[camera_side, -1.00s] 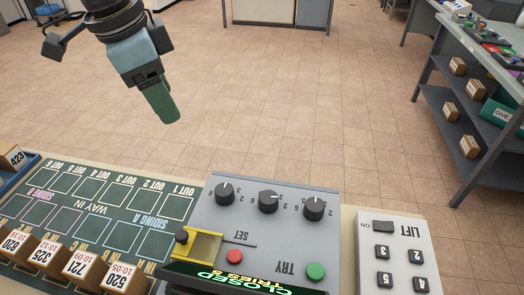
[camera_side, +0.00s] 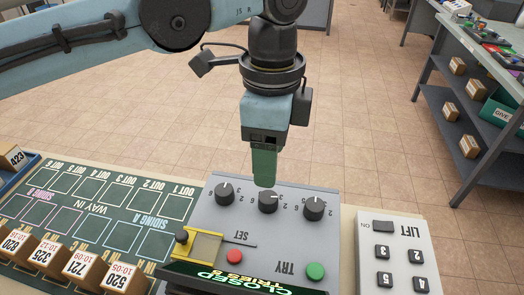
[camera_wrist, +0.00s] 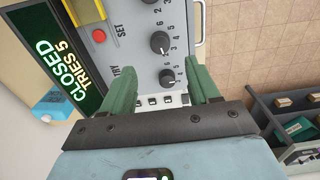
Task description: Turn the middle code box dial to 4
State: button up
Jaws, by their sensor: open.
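The grey code box (camera_side: 250,220) carries three black dials in a row. The middle dial (camera_side: 268,202) has a white pointer mark towards the right in the side view; the digit it marks is too small to tell. The middle dial also shows in the wrist view (camera_wrist: 160,42), just past the fingertips. My gripper (camera_side: 264,184) points down just behind and above the middle dial, apparently not touching it. In the wrist view its two green fingers (camera_wrist: 158,68) are open and empty, with the right-hand dial (camera_wrist: 167,77) showing between them.
The left dial (camera_side: 224,192) sits close beside the middle one. Red (camera_side: 234,256) and green (camera_side: 315,270) buttons and a yellow part (camera_side: 203,245) are on the box's near side. A lift panel (camera_side: 400,255) stands right, a track board (camera_side: 100,215) left.

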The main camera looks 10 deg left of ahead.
aim_at(268, 197)
notch_tip(268, 197, down, 9)
dwell(0.4)
jog(key=shift+c, duration=0.2)
jog(key=c, duration=1)
